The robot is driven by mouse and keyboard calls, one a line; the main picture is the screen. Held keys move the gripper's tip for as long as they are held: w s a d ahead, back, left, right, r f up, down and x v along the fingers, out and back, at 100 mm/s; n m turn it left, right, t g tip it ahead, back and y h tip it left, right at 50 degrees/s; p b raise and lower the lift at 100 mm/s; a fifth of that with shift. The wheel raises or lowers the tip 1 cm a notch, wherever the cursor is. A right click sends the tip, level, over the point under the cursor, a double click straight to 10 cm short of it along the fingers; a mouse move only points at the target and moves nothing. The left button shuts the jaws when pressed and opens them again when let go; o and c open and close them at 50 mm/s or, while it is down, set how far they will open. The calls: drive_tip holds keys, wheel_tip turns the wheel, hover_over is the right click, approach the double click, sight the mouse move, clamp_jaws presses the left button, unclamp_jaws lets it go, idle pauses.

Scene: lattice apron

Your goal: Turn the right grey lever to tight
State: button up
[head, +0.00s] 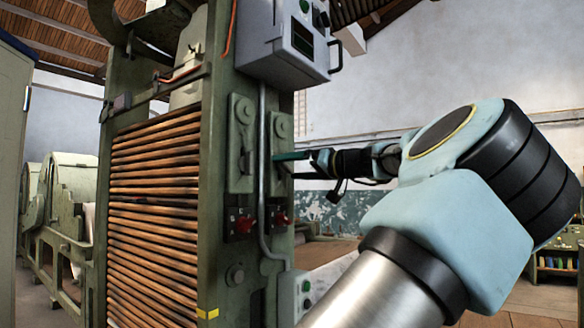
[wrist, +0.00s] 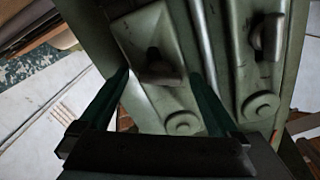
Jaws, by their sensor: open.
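The right grey lever sits on the right green plate (head: 281,127) of the machine's post. In the head view it is largely hidden by my gripper (head: 291,164). The wrist view appears inverted, so I take this lever (wrist: 160,68) to be the left one there. My gripper (wrist: 163,76) is open, with one dark green finger on each side of this lever. Whether either finger touches it, I cannot tell. The left grey lever (head: 245,161) is on the neighbouring plate, and it also shows at the right of the wrist view (wrist: 268,38).
Red switches (head: 243,224) sit below the plates. A grey conduit (head: 262,180) runs down the post between the plates, below a control box (head: 290,40). A stack of wooden slats (head: 155,210) fills the left. A green button box (head: 300,296) is low right.

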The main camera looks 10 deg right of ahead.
drive_tip(key=shift+c, duration=0.4)
drive_tip(key=c, duration=1.3)
drive_tip(key=shift+m, duration=0.4)
drive_tip(key=m+p, duration=0.1)
drive_tip(key=m, duration=0.4)
drive_tip(key=shift+r+m, duration=0.1)
drive_tip(key=shift+m, duration=0.2)
drive_tip(key=m+p, duration=0.1)
drive_tip(key=m, duration=0.2)
drive_tip(key=shift+m+p, duration=0.9)
drive_tip(key=shift+m, duration=0.7)
